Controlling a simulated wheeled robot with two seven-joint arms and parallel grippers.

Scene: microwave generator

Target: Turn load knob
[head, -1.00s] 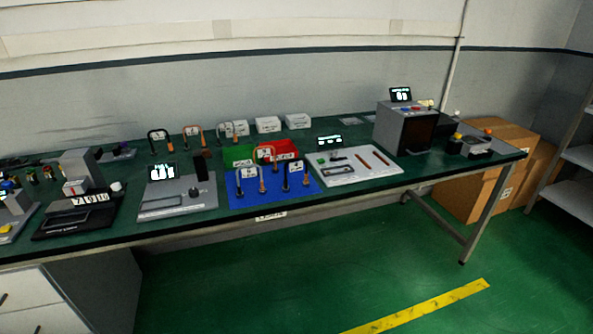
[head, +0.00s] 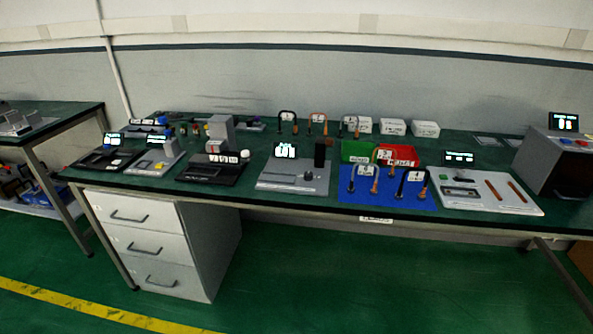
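No knob carries a label I can read as load. A grey panel (head: 272,186) with a lit display (head: 285,151) stands at the middle of the bench and has a small dark knob (head: 308,176) and a tall black block (head: 320,154). To its left, a black unit (head: 207,174) with a grey upright box and a number display has a white round knob (head: 244,154) at its right side. Neither of my grippers is in view.
The green bench (head: 240,208) holds a blue mat (head: 390,200) with cables, green and red bins, a white panel (head: 487,196) and a grey oven-like box (head: 548,160). A drawer cabinet (head: 150,240) stands below. The green floor in front is clear.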

